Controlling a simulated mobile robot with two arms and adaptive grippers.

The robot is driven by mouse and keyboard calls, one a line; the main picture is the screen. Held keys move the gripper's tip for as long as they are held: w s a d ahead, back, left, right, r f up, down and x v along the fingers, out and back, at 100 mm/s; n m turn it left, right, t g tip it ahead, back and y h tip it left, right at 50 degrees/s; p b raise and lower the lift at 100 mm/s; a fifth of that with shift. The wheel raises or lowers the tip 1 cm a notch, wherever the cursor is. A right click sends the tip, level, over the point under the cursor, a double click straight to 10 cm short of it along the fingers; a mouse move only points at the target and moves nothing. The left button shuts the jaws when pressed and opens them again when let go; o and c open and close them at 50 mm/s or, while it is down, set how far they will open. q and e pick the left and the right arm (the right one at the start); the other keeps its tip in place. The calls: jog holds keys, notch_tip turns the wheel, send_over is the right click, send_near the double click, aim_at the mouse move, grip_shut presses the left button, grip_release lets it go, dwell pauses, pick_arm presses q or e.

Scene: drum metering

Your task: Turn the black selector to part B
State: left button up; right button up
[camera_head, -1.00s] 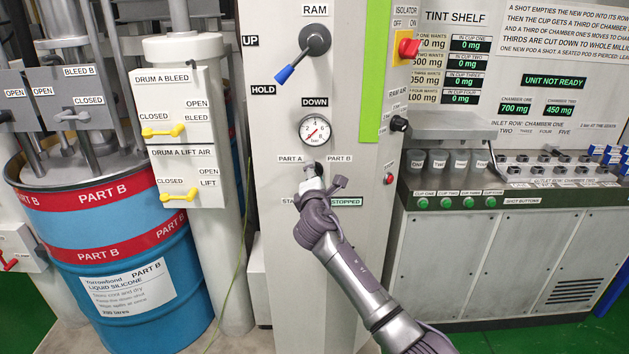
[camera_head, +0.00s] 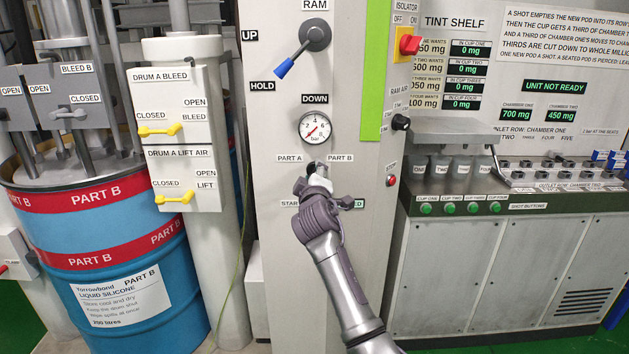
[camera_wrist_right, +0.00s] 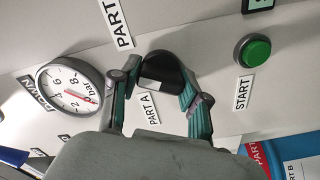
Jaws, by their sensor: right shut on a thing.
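The black selector (camera_head: 320,164) sits on the grey panel below the pressure gauge, between the PART A label (camera_head: 290,158) and the PART B label (camera_head: 340,158). My right gripper (camera_head: 318,177) is at the selector and hides much of it in the head view. In the right wrist view, my right gripper (camera_wrist_right: 158,92) has one finger on each side of the round black selector (camera_wrist_right: 165,68) and is shut on it. A white mark on the selector lies on the side towards the PART A label (camera_wrist_right: 148,108). My left gripper is not in view.
The gauge (camera_head: 315,127) is just above my right gripper. A green START button (camera_wrist_right: 253,50) is close by in the wrist view. The blue-tipped RAM lever (camera_head: 301,48) is higher up. The tint shelf cabinet (camera_head: 480,260) stands to the right.

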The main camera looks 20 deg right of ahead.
jog(key=shift+f+m+b, duration=0.15)
jog(key=shift+m+b, duration=0.35)
jog(key=shift+m, duration=1.1)
jog(key=o, duration=1.1)
jog(key=shift+o, duration=0.2)
jog(key=shift+s, duration=0.1)
jog(key=v, duration=1.2)
